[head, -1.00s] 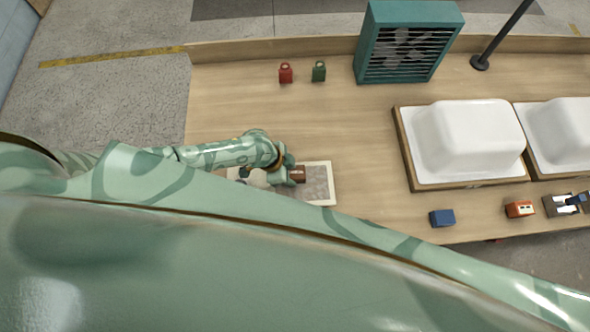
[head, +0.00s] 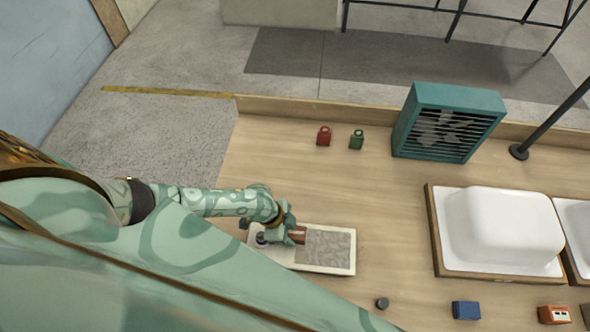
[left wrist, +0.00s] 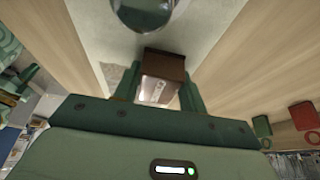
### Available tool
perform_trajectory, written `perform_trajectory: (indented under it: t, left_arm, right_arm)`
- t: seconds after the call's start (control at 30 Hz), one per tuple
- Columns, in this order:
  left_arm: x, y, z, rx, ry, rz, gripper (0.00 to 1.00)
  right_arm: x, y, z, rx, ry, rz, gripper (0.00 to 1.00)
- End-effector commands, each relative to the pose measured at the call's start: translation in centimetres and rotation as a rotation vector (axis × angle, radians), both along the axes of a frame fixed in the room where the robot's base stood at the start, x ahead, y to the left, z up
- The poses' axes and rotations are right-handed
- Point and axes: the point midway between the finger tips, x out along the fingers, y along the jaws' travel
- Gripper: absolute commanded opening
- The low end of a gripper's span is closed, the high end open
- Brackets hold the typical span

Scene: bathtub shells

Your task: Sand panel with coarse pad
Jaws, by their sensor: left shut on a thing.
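A pale panel (head: 325,266) lies on the wooden bench, with a rough grey patch (head: 328,246) on its right part. My left gripper (head: 290,234) is over the panel and shut on a brown block-like pad (head: 299,236), just at the left edge of the grey patch. In the left wrist view, the brown pad (left wrist: 162,68) sits between the fingers of my left gripper (left wrist: 158,92). Whether the pad touches the panel cannot be told. My right gripper is not in view.
A blue block (head: 466,310) and an orange block (head: 555,315) lie at the front right. A white tub shell (head: 505,225) stands on the right, a teal fan box (head: 447,125) at the back. Red (head: 324,137) and green (head: 357,140) weights stand behind the panel. Bench between is clear.

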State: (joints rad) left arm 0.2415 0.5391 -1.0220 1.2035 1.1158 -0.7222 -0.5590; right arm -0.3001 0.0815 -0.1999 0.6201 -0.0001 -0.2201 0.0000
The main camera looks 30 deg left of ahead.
Motion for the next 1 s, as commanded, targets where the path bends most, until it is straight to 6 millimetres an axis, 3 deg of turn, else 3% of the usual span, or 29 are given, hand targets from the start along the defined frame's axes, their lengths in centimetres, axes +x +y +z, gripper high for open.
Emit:
perform_trajectory:
  t: [0.27,0.73,1.0]
  left_arm:
    - [-0.3,0.3,0.2,0.008,0.006,-0.002,0.13]
    - [-0.1,0.1,5.8,0.004,0.002,-0.002,0.13]
    - [-0.1,0.1,5.9,0.003,0.002,-0.001,0.13]
  right_arm:
    - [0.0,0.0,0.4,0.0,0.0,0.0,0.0]
    - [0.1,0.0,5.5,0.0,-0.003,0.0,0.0]
    - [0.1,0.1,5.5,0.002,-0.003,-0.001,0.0]
